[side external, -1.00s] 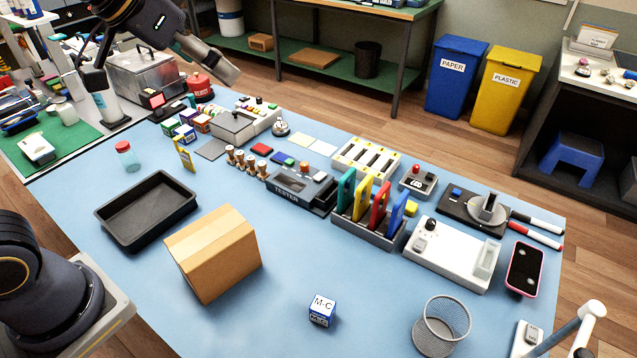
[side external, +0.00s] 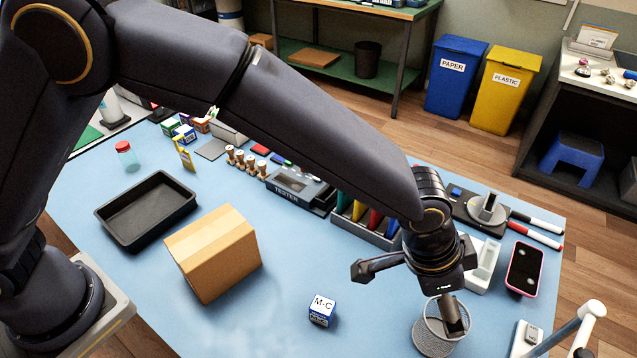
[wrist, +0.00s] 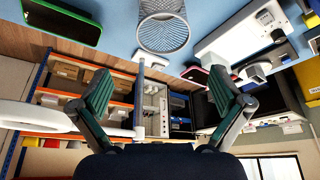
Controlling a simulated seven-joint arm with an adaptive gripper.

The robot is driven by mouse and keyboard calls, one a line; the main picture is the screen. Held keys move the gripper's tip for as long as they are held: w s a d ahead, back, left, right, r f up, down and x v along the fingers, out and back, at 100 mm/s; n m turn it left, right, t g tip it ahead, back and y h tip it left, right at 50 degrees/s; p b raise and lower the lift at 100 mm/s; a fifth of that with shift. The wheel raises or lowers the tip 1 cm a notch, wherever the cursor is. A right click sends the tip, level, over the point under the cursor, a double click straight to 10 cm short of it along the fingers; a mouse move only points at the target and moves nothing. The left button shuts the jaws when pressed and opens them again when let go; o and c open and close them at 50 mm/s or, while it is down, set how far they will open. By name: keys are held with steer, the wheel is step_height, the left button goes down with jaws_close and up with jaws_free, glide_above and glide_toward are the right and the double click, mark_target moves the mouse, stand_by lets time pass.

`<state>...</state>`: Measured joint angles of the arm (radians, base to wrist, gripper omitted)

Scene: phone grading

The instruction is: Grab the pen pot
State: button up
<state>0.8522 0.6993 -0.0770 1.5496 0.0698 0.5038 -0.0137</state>
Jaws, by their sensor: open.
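The pen pot (side external: 430,343) is an empty-looking round wire-mesh cup, upright near the front right edge of the blue table. In the wrist view, the pen pot (wrist: 164,32) is at the top centre, upside down in the picture. My gripper (side external: 408,294) is at the front right, close to the pot, with one finger covering part of the pot's rim in the side view. In the wrist view my gripper (wrist: 160,88) has its two fingers wide apart with nothing between them. The pot appears beyond the fingertips, not between them. I cannot tell the exact gap.
A pink-edged phone (side external: 524,268) lies right of the pot, and a white lamp stand (side external: 570,330) is at the right front corner. A blue-and-white cube (side external: 322,310) and a cardboard box (side external: 214,252) are to the left. The table between cube and pot is clear.

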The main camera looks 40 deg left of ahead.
steer(key=shift+a+x, duration=0.15)
steer(key=shift+x, duration=2.55)
steer(key=shift+a+x, duration=0.15)
steer(key=shift+x, duration=2.55)
steer(key=shift+w+f, duration=0.1)
steer(key=c, duration=1.5)
